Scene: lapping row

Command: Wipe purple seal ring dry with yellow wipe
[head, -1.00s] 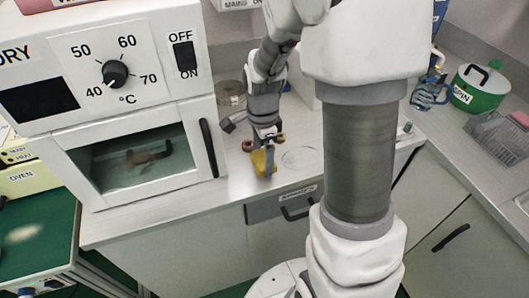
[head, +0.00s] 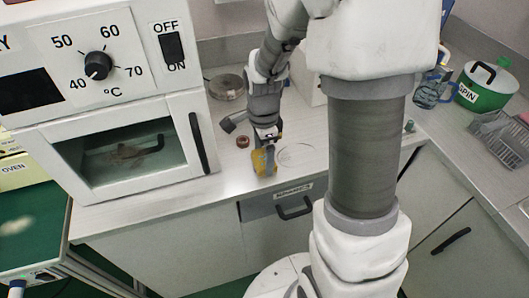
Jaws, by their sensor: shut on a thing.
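I cannot tell if the wipe touches the surface. A small reddish-brown ring (head: 242,142) lies on the counter just left of the gripper. I cannot pick out a clearly purple seal ring; it may be hidden by the gripper or too small to tell.
A thin round outline (head: 297,156) is on the counter right of the wipe. The oven (head: 130,150) stands at left. A round metal dish (head: 227,87) is behind. A blue jug (head: 432,92), green pot (head: 487,88) and wire basket (head: 500,138) are at right.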

